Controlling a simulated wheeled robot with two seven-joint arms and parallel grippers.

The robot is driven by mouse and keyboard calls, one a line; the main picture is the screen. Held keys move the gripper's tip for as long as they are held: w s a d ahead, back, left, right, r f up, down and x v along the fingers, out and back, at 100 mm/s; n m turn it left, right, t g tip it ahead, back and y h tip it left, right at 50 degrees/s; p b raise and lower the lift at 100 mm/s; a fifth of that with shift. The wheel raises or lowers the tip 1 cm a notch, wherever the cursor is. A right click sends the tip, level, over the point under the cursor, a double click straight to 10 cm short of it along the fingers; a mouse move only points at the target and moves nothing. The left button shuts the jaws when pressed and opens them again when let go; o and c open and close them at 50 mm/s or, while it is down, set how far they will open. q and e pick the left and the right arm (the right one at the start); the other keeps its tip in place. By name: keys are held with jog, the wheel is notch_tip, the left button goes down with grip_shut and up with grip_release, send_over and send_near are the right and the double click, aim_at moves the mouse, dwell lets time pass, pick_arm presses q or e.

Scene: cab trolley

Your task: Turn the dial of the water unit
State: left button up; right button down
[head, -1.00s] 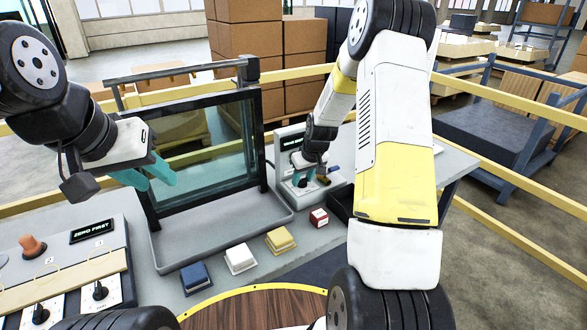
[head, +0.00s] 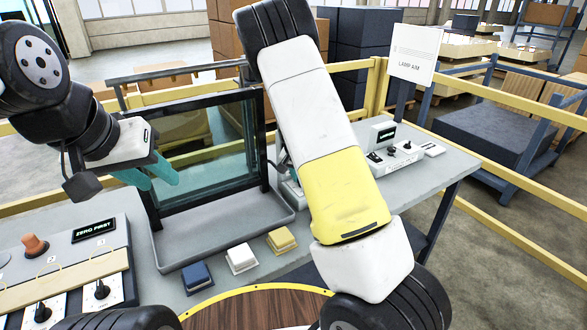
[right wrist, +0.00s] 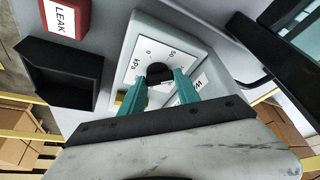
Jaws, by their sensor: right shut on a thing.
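The water unit (right wrist: 150,30) is a pale box with a white scale plate marked 0, 50 and kPa, seen in the right wrist view. Its black dial (right wrist: 159,72) stands between the teal fingers of my right gripper (right wrist: 159,77), which is shut on it. The fingers hide the dial's sides, and I cannot make out a pointer. My left gripper (head: 160,184) is open and empty in front of the glass panel.
The framed glass panel (head: 210,150) stands in a grey tray left of the unit. A red LEAK block (right wrist: 70,14) and a black bin (right wrist: 62,75) are beside the unit. Blue, white and yellow blocks (head: 281,241) line the front. A lamp unit (head: 396,152) sits at right.

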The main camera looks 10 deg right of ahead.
jog(key=shift+m, duration=0.5)
jog(key=c, duration=0.9)
grip_release()
jog(key=shift+r, duration=0.1)
jog(key=shift+g, duration=0.3)
jog(key=v, duration=0.7)
jog(key=shift+s+a+r, duration=0.1)
jog(key=shift+a+r, duration=0.15)
jog(key=shift+a, duration=0.05)
